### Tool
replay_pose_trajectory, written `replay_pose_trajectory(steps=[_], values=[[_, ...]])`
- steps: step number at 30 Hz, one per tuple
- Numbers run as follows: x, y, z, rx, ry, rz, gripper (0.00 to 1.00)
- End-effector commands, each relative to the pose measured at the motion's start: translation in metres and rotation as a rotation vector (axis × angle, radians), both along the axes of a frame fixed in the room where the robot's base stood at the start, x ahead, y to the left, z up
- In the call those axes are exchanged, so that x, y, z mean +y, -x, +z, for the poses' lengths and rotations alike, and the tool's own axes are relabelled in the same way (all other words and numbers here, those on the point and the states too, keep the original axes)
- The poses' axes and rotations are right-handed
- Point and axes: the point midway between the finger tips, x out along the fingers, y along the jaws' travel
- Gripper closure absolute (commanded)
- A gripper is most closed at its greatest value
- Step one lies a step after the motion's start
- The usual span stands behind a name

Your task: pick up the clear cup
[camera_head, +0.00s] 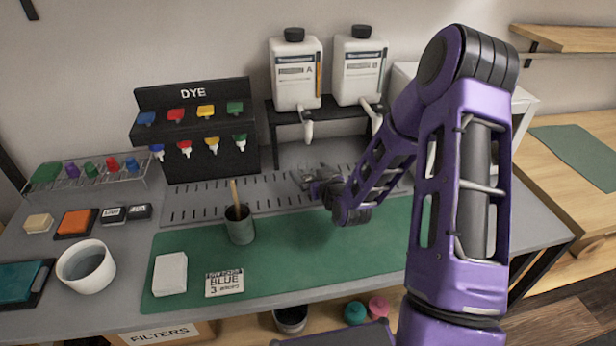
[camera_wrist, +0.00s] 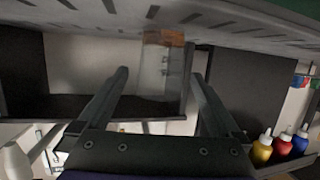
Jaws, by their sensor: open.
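A see-through shape that looks like the clear cup (camera_wrist: 153,62) shows in the wrist view, with an orange-brown band at its upper end in that picture. It lies in line with the gap between my fingers, just beyond the tips; I cannot tell whether they touch it. My gripper (camera_wrist: 158,74) is open, one finger on each side of the gap. In the head view my gripper (camera_head: 308,178) is low over the grey slotted tray (camera_head: 200,207), below the bottle stand. The cup is hard to make out there, being small and partly hidden by the gripper.
A black stand (camera_head: 295,112) with two white bottles is behind my gripper. The dye rack (camera_head: 193,95) is to its left. A dark green cup (camera_head: 240,228) with a stick stands on the green mat (camera_head: 320,265). The mat's right part is clear.

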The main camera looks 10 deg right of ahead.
Motion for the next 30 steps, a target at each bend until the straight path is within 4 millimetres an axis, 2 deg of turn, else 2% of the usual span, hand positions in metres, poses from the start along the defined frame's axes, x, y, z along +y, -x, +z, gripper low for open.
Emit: replay_pose_trajectory(steps=[6, 20, 21, 30], values=[[0.0003, -0.0006, 0.0000, 0.000, 0.000, 0.000, 0.02], [0.0002, -0.0003, 0.0002, 0.000, 0.000, 0.000, 0.85], [0.0002, -0.0004, 0.0004, -0.001, 0.001, 0.000, 0.87], [0.0003, -0.0004, 0.0014, -0.001, 0.001, 0.000, 0.87]])
